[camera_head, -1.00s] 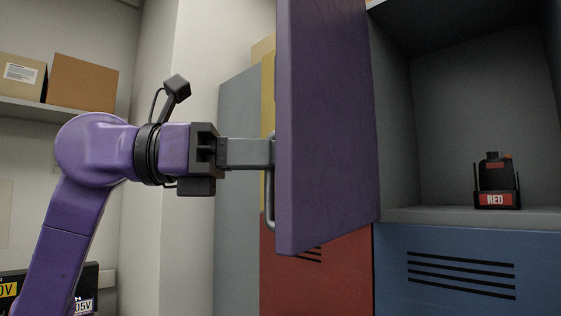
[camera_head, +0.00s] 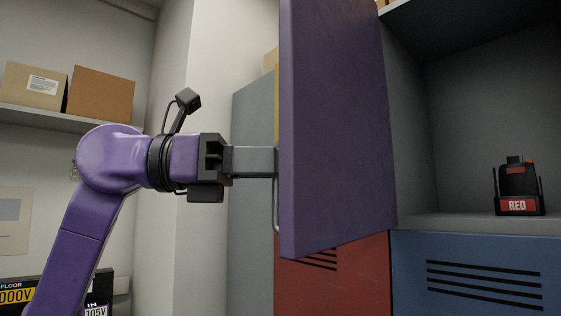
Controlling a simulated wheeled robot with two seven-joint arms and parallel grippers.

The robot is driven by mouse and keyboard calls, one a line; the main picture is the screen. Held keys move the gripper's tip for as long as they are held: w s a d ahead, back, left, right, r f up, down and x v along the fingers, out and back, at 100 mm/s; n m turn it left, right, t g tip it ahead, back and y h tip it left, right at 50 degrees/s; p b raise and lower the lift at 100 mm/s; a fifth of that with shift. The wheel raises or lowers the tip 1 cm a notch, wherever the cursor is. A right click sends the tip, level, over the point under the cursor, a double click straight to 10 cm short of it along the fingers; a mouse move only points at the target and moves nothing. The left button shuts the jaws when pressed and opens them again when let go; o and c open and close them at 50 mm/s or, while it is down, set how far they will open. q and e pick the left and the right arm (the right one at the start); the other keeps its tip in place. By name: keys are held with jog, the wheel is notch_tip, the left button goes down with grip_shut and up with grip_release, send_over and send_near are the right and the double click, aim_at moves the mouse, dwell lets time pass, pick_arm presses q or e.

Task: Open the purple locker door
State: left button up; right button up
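The purple locker door (camera_head: 338,130) stands swung open in the middle of the head view, seen nearly edge-on. Its metal handle (camera_head: 275,205) shows partly at the door's left side. My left gripper (camera_head: 262,161) reaches to the handle from the left. Its fingertips are at the handle, partly hidden by the door's edge, and they appear closed around it. The open compartment (camera_head: 408,150) to the right of the door is grey inside. My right gripper is not in view.
A black radio labelled RED (camera_head: 518,187) stands on the compartment floor. A blue locker door (camera_head: 410,270) and a red one (camera_head: 350,275) are below. Cardboard boxes (camera_head: 101,93) sit on a shelf at the left. A pale wall stands behind my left arm.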

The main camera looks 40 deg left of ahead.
pick_arm(q)
jog(key=b+v, duration=0.2)
jog(key=v, duration=0.8)
jog(key=shift+s+a, duration=0.15)
jog(key=shift+s, duration=0.05)
jog(key=shift+w, duration=0.1)
